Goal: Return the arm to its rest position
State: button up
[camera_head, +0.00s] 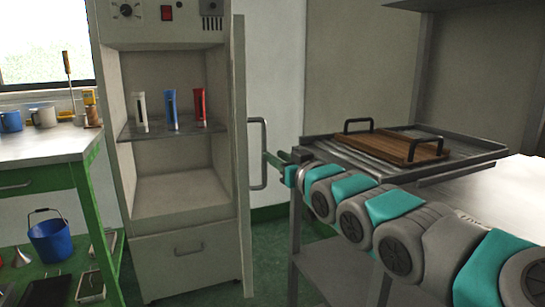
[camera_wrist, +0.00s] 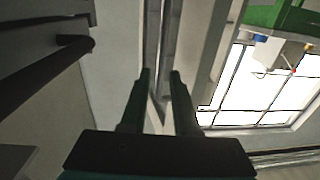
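My arm reaches in from the lower right in the head view. My gripper (camera_head: 274,160) is at its far end, close to the handle (camera_head: 264,152) of the cabinet door (camera_head: 241,150). In the wrist view my gripper (camera_wrist: 160,73) has its two dark fingers apart, with a clear gap and nothing held between them. Whether a finger touches the handle cannot be told. The door stands open, seen nearly edge-on. Inside the cabinet (camera_head: 168,235), a white tube (camera_head: 141,110), a blue tube (camera_head: 171,108) and a red tube (camera_head: 200,105) stand on the shelf (camera_head: 155,131).
A metal table with a raised tray (camera_head: 470,152) stands at the right, under my arm. A wooden board with black handles (camera_head: 385,146) lies on the tray. A green-framed workbench (camera_head: 40,150) with mugs is at the left, a blue bucket (camera_head: 50,240) below it.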

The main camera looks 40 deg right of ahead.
jog(key=shift+s+a, duration=0.1)
jog(key=shift+s, duration=0.2)
dwell(0.4)
jog(key=s+a+f+n+g+y, duration=0.3)
jog(key=a+f+g, duration=0.7)
jog(key=a+f, duration=0.95)
jog(key=s+a+f+g, duration=0.3)
jog(key=s, duration=0.4)
jog(key=s+a+f+g, duration=0.3)
jog(key=s, duration=0.5)
jog(key=s+a+f+g+y, duration=0.1)
jog(key=s+a+f+g, duration=0.2)
jog(key=s, duration=0.4)
jog(key=shift+s+a+f, duration=0.2)
jog(key=shift+s+f, duration=0.1)
jog(key=shift+f, duration=0.3)
